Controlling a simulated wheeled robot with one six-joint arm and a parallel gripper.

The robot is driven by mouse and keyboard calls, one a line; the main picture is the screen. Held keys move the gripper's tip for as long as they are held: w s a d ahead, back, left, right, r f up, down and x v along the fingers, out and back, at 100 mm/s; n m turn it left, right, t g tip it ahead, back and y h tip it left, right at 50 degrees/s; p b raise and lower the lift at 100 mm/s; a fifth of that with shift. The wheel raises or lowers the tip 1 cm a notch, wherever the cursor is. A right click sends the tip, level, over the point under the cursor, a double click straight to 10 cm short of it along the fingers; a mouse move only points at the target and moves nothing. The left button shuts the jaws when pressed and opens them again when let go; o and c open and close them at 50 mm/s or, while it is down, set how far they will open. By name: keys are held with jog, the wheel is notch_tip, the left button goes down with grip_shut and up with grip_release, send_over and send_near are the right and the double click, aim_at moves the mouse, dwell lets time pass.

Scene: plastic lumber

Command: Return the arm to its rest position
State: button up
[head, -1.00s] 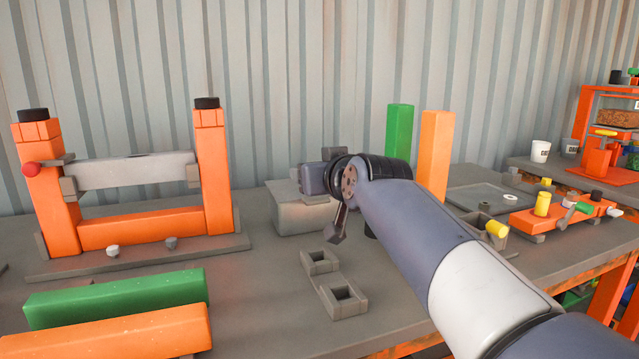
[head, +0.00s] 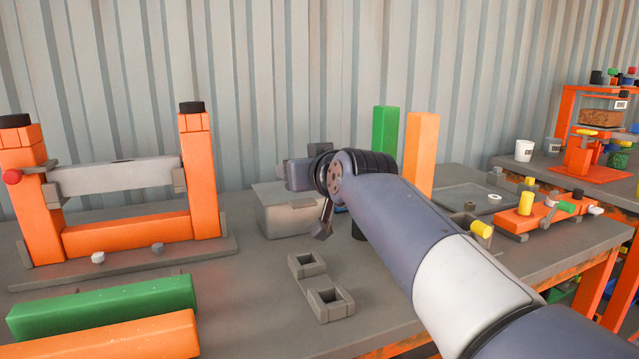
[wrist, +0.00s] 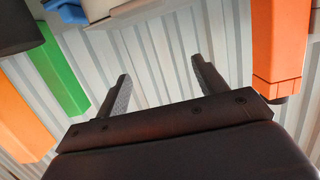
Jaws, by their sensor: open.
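My arm reaches in from the lower right of the head view, over the grey workbench (head: 240,290). My gripper is at its far end; in the head view only a dark finger shows below the wrist, in front of a grey box (head: 283,222). In the wrist view my gripper (wrist: 160,85) shows two dark fingers spread apart with nothing between them. The corrugated wall lies beyond them, and an orange post (wrist: 280,45) stands at the right.
An orange frame (head: 200,180) with a grey crossbar stands at left. A green beam (head: 100,308) and an orange beam (head: 130,338) lie in front. Upright green (head: 385,130) and orange (head: 420,150) posts stand behind my arm. A two-pocket grey holder (head: 322,288) sits mid-bench.

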aim_at(306, 205)
notch_tip(306, 205, down, 7)
jog(key=b, duration=0.3)
jog(key=shift+r+p, duration=0.45)
jog(key=shift+r, duration=0.1)
jog(key=shift+f, duration=0.15)
